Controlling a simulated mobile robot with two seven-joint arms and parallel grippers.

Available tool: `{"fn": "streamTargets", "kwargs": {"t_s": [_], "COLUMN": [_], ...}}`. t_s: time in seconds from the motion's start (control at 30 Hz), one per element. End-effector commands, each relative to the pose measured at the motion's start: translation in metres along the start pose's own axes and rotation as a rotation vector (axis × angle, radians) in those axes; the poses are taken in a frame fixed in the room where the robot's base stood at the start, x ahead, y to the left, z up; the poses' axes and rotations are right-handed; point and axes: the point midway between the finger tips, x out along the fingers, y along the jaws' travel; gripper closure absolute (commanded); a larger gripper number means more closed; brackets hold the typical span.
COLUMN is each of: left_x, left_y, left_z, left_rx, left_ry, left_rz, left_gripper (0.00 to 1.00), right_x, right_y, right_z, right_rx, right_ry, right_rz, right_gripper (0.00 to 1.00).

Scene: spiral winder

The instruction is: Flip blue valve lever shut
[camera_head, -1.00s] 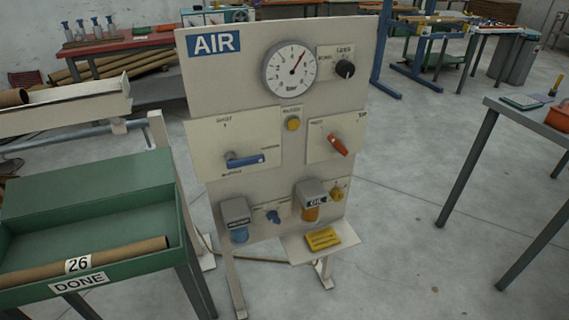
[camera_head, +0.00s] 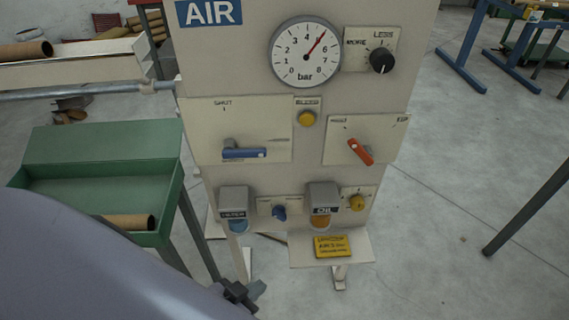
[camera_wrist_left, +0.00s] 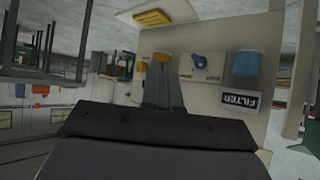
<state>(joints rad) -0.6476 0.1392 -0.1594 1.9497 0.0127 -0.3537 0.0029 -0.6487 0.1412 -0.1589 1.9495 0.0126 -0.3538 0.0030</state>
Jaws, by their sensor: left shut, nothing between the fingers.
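The blue valve lever (camera_head: 244,153) sits on a cream plate (camera_head: 270,122) on the left of the AIR panel. It lies level, pivot at its left end and free end to the right. The word SHUT is printed above it, near the plate's top. My left gripper (camera_head: 238,293) is low in front of the panel, below the lever and apart from it. Its fingers (camera_wrist_left: 163,92) show in the left wrist view, shut and empty. The lever is not in that view. My right gripper is not in view.
A pressure gauge (camera_head: 306,52), a black knob (camera_head: 382,60), and a red lever (camera_head: 360,151) share the panel. Filter and oil bowls (camera_head: 321,205) jut out below, above a shelf with a yellow block (camera_head: 332,246). A green tray (camera_head: 100,148) stands left.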

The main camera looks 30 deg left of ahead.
Motion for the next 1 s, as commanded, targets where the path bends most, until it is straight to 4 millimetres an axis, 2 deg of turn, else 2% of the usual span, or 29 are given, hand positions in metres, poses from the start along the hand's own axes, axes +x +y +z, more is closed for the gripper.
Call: {"fn": "streamTargets", "kwargs": {"t_s": [0.47, 0.57, 0.67, 0.77, 1.0], "left_x": [-0.001, 0.005, 0.021, 0.041, 0.077], "left_y": [0.001, 0.001, 0.002, 0.003, -0.005], "left_z": [0.003, 0.001, -0.006, -0.019, -0.063], "left_rx": [-0.002, -0.047, -0.176, -0.397, -1.040], "left_ry": [-0.005, 0.023, 0.100, 0.225, 0.578], "left_rz": [0.001, 0.005, 0.017, 0.053, 0.276], "left_gripper": [1.00, 1.00, 1.00, 1.00, 1.00], "right_x": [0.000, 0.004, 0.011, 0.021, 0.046], "right_y": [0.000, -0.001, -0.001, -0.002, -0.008], "right_z": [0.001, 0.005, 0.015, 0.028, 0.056], "right_rx": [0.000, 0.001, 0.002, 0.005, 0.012], "right_ry": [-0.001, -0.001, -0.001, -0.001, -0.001], "right_rz": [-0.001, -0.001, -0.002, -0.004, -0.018], "right_gripper": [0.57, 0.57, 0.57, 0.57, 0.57]}}
